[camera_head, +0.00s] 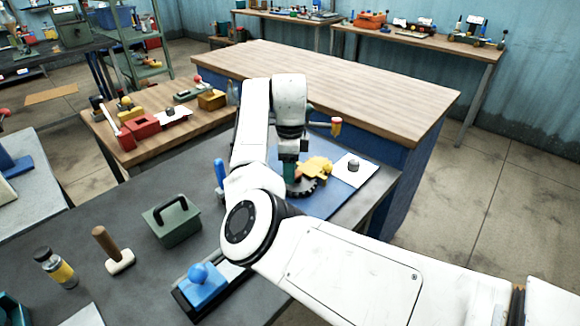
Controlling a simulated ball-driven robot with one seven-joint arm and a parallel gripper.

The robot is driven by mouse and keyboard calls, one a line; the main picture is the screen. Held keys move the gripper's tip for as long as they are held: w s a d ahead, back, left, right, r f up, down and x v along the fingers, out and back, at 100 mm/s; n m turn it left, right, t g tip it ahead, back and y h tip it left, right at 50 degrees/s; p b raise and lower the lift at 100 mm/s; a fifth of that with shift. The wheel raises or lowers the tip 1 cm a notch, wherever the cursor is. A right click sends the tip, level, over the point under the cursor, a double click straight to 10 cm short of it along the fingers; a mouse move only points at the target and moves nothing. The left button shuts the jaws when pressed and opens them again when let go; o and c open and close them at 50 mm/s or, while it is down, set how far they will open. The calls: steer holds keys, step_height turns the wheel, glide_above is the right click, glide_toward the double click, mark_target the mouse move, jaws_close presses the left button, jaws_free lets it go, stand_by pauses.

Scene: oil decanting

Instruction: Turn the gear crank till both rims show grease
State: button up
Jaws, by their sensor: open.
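A yellow gear (316,167) and a dark toothed gear (304,188) sit close together on a blue mat (343,200) at the bench's far right. My gripper (290,178) points down at the left side of the gears. It is open, but its fingertips are small and partly lost against the dark gear. I cannot tell whether it touches anything. Grease on the rims is too small to make out.
A white sheet with a small grey part (353,165) lies right of the gears. A blue-handled tool (220,172), green toolbox (173,222), mallet (113,250), bottle (55,267) and blue block (203,287) stand on the bench left of my arm.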

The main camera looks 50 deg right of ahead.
jaws_close()
stand_by(0.5)
steer(key=shift+p, duration=0.4)
